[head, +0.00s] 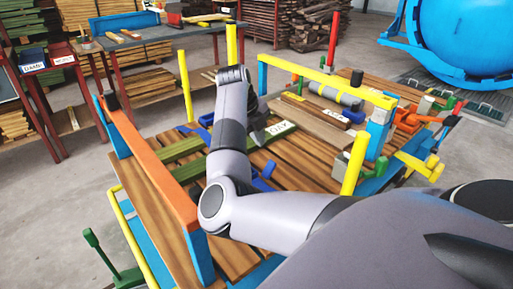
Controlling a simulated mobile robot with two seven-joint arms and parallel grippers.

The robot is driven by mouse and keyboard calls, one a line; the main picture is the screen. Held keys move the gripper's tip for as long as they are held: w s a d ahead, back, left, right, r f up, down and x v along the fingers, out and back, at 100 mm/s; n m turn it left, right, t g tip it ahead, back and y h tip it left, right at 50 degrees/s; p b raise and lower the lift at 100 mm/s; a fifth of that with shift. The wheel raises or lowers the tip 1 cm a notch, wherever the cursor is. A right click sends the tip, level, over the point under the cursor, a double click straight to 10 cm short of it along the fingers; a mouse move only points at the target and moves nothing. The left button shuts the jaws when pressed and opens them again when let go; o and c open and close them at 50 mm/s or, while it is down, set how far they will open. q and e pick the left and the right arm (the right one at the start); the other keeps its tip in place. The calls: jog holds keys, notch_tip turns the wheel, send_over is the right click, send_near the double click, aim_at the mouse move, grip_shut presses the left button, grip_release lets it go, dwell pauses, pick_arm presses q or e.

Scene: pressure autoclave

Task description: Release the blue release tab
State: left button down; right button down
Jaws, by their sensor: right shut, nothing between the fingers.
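My right arm comes in from the lower right and bends at an elbow over the slatted wooden cart. My right gripper (262,131) is dark, shut and empty. It is low over the slats beside a board with a white label (279,128). A small blue piece (263,178) lies below the gripper, just right of my arm. Another blue piece (200,129) shows left of my arm and is partly hidden by it. I cannot tell which blue piece is the release tab. The gripper appears apart from both. My left gripper is out of view.
An orange bar (150,163) edges the cart's left side, and a yellow bar (327,82) crosses its far right. Yellow posts (355,160) stand upright around it. Green boards (182,148) lie on the slats. A blue vessel (460,40) stands at the upper right.

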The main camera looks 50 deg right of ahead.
jog(key=r, duration=0.3)
jog(key=shift+s+d, duration=0.1)
jog(key=shift+d, duration=0.25)
dwell(0.3)
